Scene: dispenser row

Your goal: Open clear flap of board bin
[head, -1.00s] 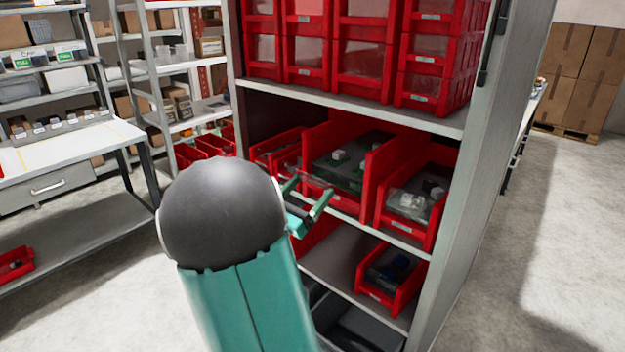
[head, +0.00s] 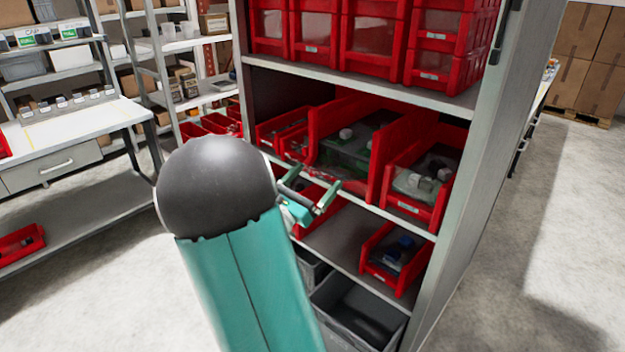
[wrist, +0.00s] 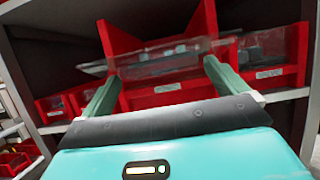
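The board bin is a large red bin (head: 383,155) on the middle shelf, with green boards (head: 345,150) and small pale blocks inside. In the wrist view its red front (wrist: 165,92) faces me and a clear flap (wrist: 160,58) spans its opening, its lower edge jutting toward me. My gripper (head: 317,182) is at the bin's front in the head view. In the wrist view my gripper (wrist: 161,72) is open, its two green fingers wide apart on either side of the flap's middle. Whether a fingertip touches the flap cannot be told. The arm partly hides the bin front in the head view.
A smaller red bin (head: 418,205) with a clear front stands to the right. Another red bin (head: 275,131) is to the left. A lower shelf (head: 335,238) holds a red bin (head: 397,262). A shelf with closed red bins (head: 370,45) is above. Floor at right is clear.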

